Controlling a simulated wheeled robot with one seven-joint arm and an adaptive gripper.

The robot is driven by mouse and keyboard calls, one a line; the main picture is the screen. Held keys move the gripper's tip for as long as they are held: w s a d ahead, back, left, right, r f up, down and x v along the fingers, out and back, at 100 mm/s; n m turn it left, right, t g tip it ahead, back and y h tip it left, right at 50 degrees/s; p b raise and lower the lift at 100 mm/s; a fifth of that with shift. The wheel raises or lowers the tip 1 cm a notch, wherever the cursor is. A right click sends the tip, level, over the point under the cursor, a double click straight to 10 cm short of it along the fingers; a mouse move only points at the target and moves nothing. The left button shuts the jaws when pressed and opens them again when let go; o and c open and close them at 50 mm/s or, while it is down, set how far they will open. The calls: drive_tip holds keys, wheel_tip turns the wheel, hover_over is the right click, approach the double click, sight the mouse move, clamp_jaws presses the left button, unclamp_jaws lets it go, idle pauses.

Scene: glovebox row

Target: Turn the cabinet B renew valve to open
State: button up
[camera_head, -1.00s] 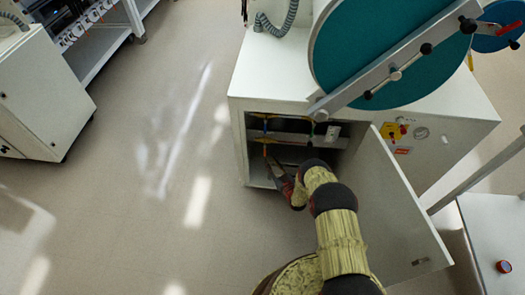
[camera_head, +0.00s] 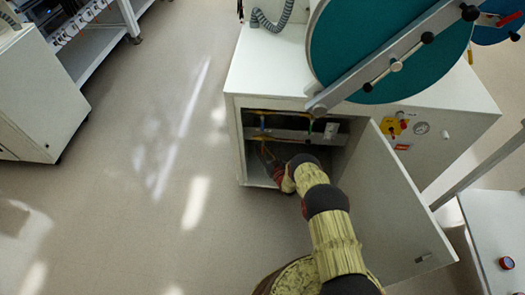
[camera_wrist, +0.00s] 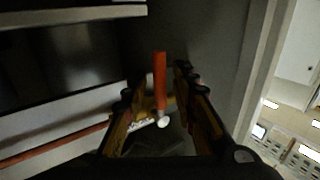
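The white cabinet (camera_head: 275,88) has its lower door (camera_head: 395,200) swung open to the right. My gripper (camera_head: 266,155) reaches into the dim compartment, near its left side. In the wrist view, an orange-red lever handle (camera_wrist: 160,80) stands roughly upright, with a pale round end (camera_wrist: 163,122) below it. My gripper (camera_wrist: 162,80) is open there, with one finger on each side of the handle and visible gaps to it. Whether this lever is the renew valve cannot be read. In the head view the lever is hidden or too small to make out.
A grey rail (camera_head: 290,134) crosses the compartment, with yellow piping above it. The open door stands close to the right of my arm. The floor (camera_head: 150,200) at left is clear.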

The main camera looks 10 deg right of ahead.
drive_tip(key=shift+c, duration=0.9)
clamp_jaws()
